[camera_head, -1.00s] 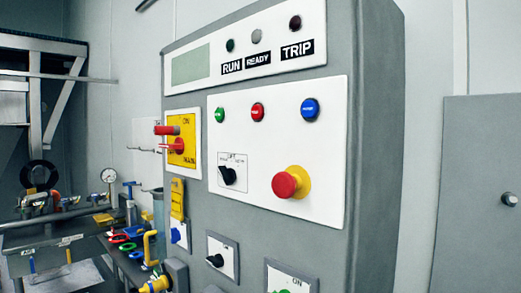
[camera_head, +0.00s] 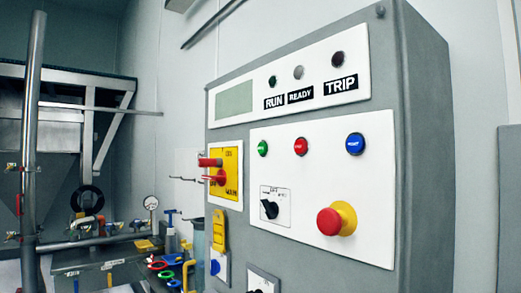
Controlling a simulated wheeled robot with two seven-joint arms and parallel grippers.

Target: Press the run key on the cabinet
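The grey cabinet (camera_head: 425,150) stands right of centre in the head view. Its white key panel (camera_head: 350,185) bears a green key (camera_head: 263,148), a red key (camera_head: 300,146) and a blue key (camera_head: 355,144) in a row. The print on the keys is too small to read surely. Above them a strip carries RUN (camera_head: 275,101), READY (camera_head: 300,96) and TRIP (camera_head: 340,85) labels under dark or grey lamps. Neither of my grippers is in view, and nothing touches the keys.
A red mushroom button on a yellow collar (camera_head: 345,215) juts out below the keys. A black selector (camera_head: 269,209) sits left of it. A yellow switch plate with a red handle (camera_head: 226,172) is at the cabinet's left. A cluttered bench (camera_head: 100,262) stands further left.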

